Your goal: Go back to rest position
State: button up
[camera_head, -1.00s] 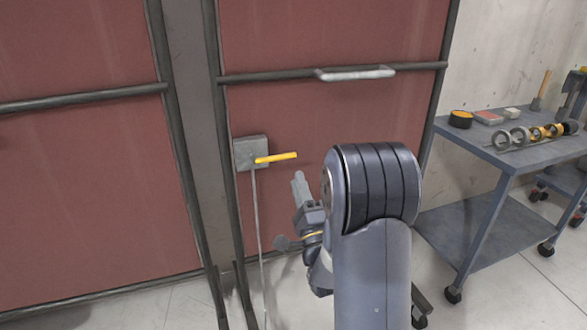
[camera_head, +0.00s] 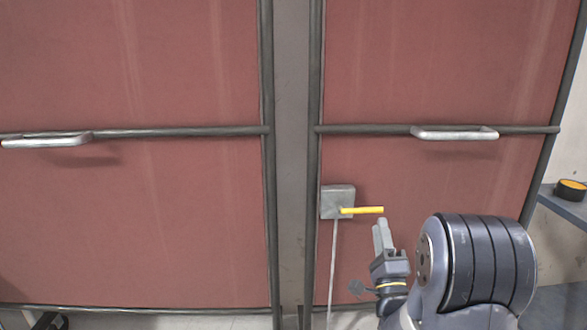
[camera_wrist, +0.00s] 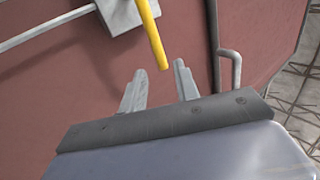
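My gripper (camera_head: 382,235) is in front of the right red door, just below and right of a yellow lever handle (camera_head: 362,210). The lever sticks out to the right from a grey latch box (camera_head: 337,202) on the door. In the wrist view my gripper (camera_wrist: 158,88) has its two fingers apart with nothing between them. The yellow lever (camera_wrist: 153,38) shows beyond the fingertips, apart from them. The grey latch box (camera_wrist: 121,14) is at the top of that view.
Two red door panels (camera_head: 140,210) fill the view, with silver bar handles (camera_head: 454,133). A grey rod (camera_head: 332,270) runs down from the latch box. A workbench edge (camera_head: 560,205) with a black and orange round item (camera_head: 571,190) stands at the right.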

aim_at(378, 211)
jog(key=x, duration=0.6)
jog(key=shift+s+f, duration=0.15)
jog(key=shift+s+f, duration=0.1)
jog(key=v, duration=1)
jog(key=x, duration=1)
jog(key=shift+w+r, duration=0.25)
jog(key=shift+r, duration=0.05)
jog(key=shift+r+n+y+p, duration=0.3)
jog(key=shift+n+y+p, duration=0.1)
jog(key=shift+n+p, duration=0.15)
jog(key=shift+r+n+y+p, duration=0.1)
jog(key=shift+n+y+p, duration=0.3)
jog(key=shift+n, duration=0.15)
jog(key=shift+y, duration=0.3)
